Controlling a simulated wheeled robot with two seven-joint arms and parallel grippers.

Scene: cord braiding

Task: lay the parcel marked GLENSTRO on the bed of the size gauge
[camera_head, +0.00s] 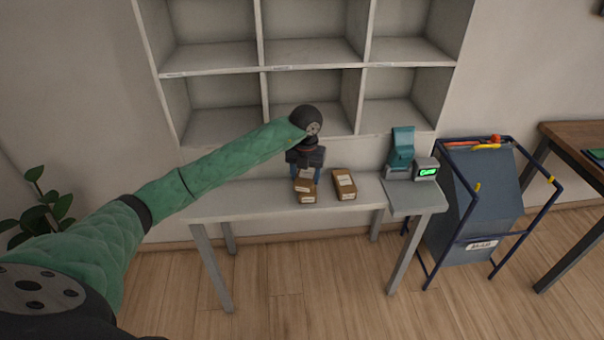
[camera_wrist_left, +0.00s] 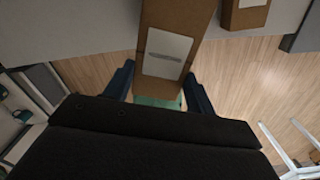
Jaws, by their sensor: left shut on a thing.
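My left gripper (camera_head: 305,172) is shut on a brown parcel (camera_head: 305,187) with a white label, at the back middle of the grey table. In the left wrist view this parcel (camera_wrist_left: 168,50) lies between the two dark blue fingers; its label is too small to read. A second brown parcel (camera_head: 345,184) with a white label lies just to the right, apart from it, and shows in part in the left wrist view (camera_wrist_left: 245,12). The teal and grey size gauge (camera_head: 402,150) stands at the table's right end; its grey bed (camera_head: 412,200) looks empty. My right gripper is out of view.
A small display (camera_head: 427,172) with green lettering stands beside the gauge. A white shelf unit (camera_head: 265,70) with empty compartments is behind the grey table (camera_head: 240,205). A dark blue bin (camera_head: 478,200) in a tubular frame stands right of it. The table's left part is clear.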

